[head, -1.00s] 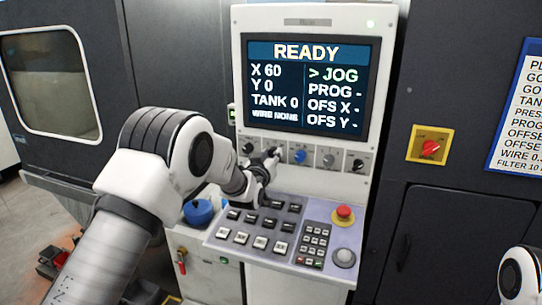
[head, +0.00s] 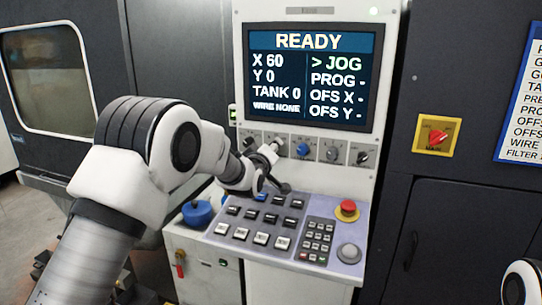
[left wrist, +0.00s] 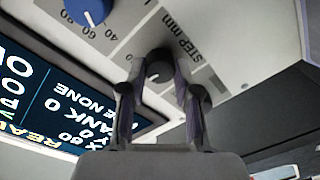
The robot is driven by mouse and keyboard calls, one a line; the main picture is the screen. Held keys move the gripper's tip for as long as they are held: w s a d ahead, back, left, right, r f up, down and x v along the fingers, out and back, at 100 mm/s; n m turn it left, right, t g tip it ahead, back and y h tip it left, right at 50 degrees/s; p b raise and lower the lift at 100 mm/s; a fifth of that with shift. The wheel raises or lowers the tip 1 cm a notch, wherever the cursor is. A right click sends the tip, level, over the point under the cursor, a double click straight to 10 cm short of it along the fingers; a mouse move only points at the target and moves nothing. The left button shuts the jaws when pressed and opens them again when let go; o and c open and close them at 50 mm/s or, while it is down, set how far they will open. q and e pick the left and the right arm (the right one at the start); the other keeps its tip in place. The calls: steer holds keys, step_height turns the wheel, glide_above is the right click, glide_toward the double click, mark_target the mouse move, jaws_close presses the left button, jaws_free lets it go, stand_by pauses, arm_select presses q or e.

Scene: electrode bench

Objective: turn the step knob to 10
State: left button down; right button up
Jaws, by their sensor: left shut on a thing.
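The step knob (left wrist: 158,66) is a small dark round knob below the printed words "STEP mm" in the left wrist view. My left gripper (left wrist: 157,72) has its two fingers on either side of the knob, shut on it. The knob's pointer and most of its scale are too unclear or hidden to read. In the head view my left gripper (head: 272,168) is at the knob row just left of the blue knob, and it hides the step knob there. Only a white piece of my right arm shows at the lower right corner; its gripper is out of view.
The blue knob (head: 303,149), also in the left wrist view (left wrist: 88,10), is close beside the step knob. The screen (head: 310,75) reads READY, JOG. Below are a key panel (head: 225,228) and a red stop button (head: 347,208). A red switch (head: 437,136) is on the right.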

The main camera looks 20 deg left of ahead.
arm_select(q)
steer(key=shift+r+n+b, duration=0.1)
steer(key=shift+n+b, duration=0.4)
steer(key=shift+n, duration=0.5)
steer(key=shift+r, duration=0.1)
steer(key=c, duration=1)
jaws_free()
steer(key=shift+w, duration=0.1)
steer(key=shift+o, duration=0.9)
steer(key=shift+w+d+f, duration=0.3)
steer(key=s, duration=1.2)
steer(key=shift+r, duration=0.2)
